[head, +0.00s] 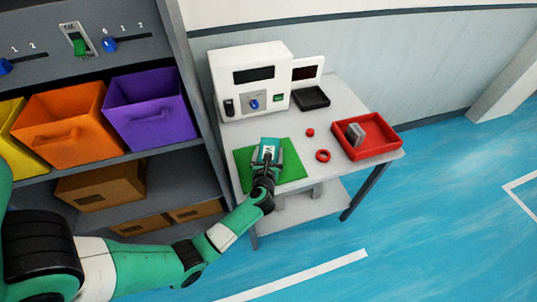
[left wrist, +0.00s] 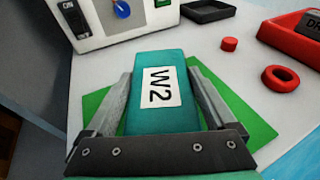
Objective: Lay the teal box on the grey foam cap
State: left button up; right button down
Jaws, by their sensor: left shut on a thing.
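A teal box (head: 268,146) with a white label is at the green mat (head: 288,171) on the table. In the left wrist view, the teal box (left wrist: 157,65) shows its label, which reads W2. My left gripper (head: 266,160) is shut on it, with one grey finger along each side. The box covers the middle of the mat, and I cannot tell whether it touches what is below. I cannot make out a grey foam cap for certain; the box and gripper hide what is under them. My right gripper is not in view.
A red tray (head: 385,150) holding a grey block (head: 356,132) stands at the right. A red ring (head: 323,156) and a small red cylinder (head: 310,132) lie between mat and tray. A white machine (head: 250,78) and a black tray (head: 311,97) are behind. Shelves with bins stand left.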

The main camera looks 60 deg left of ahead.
pick_arm(q)
jog(key=o, duration=1.4)
jog(key=shift+f, duration=0.1)
jog(key=shift+r, duration=0.25)
jog(key=p+v, duration=0.3)
jog(key=v, duration=0.9)
jog(key=shift+p, duration=0.35)
jog(key=shift+f, duration=0.15)
